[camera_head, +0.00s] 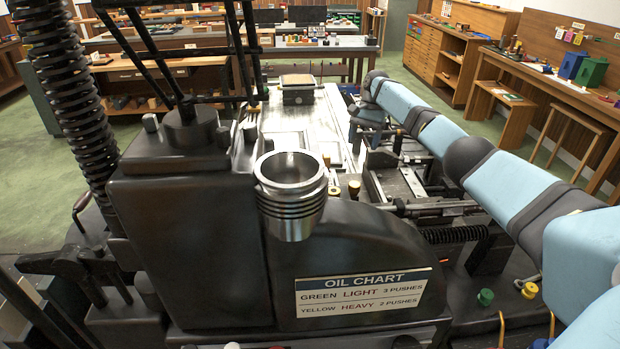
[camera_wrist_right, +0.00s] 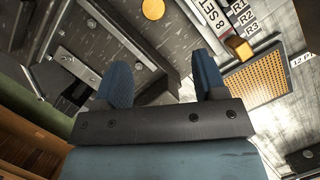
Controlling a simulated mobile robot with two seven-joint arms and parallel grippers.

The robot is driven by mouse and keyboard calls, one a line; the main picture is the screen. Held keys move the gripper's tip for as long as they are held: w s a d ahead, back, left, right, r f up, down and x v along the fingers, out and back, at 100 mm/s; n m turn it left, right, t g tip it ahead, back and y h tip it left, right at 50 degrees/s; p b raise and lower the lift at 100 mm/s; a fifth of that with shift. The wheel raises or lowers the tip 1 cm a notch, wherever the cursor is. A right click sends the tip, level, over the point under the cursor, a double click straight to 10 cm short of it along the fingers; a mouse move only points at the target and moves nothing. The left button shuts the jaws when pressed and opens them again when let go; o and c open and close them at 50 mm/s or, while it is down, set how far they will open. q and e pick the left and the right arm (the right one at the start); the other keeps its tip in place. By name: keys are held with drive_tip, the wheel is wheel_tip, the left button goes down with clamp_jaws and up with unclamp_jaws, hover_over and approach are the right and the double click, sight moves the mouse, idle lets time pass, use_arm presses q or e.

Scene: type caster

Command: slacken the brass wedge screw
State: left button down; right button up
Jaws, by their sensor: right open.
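My right arm comes in from the right in the head view. Its gripper (camera_head: 366,120) hangs over the right side of the machine's bright metal bed, small and partly dark. In the right wrist view the two blue fingers of the right gripper (camera_wrist_right: 160,62) stand wide apart with nothing between them. A round brass-coloured disc (camera_wrist_right: 153,9) lies beyond the fingers at the top, and a small brass block (camera_wrist_right: 239,47) lies to the right. I cannot tell which brass part is the wedge screw. My left gripper is not seen.
A black machine housing with a ribbed metal cup (camera_head: 290,200) and an oil chart plate (camera_head: 364,292) fills the front. A small brass knob (camera_head: 354,188) stands behind the cup. A perforated brass-coloured plate (camera_wrist_right: 262,85) shows in the wrist view. Benches stand at the back.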

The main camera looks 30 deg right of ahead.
sight(355, 183)
drive_tip(key=x, duration=0.4)
drive_tip(key=p+x, duration=0.1)
drive_tip(key=x, duration=0.3)
drive_tip(key=s+p+x, duration=0.1)
drive_tip(key=x, duration=0.4)
drive_tip(key=shift+s+a, duration=0.1)
drive_tip(key=shift+a, duration=0.1)
drive_tip(key=c, duration=0.9)
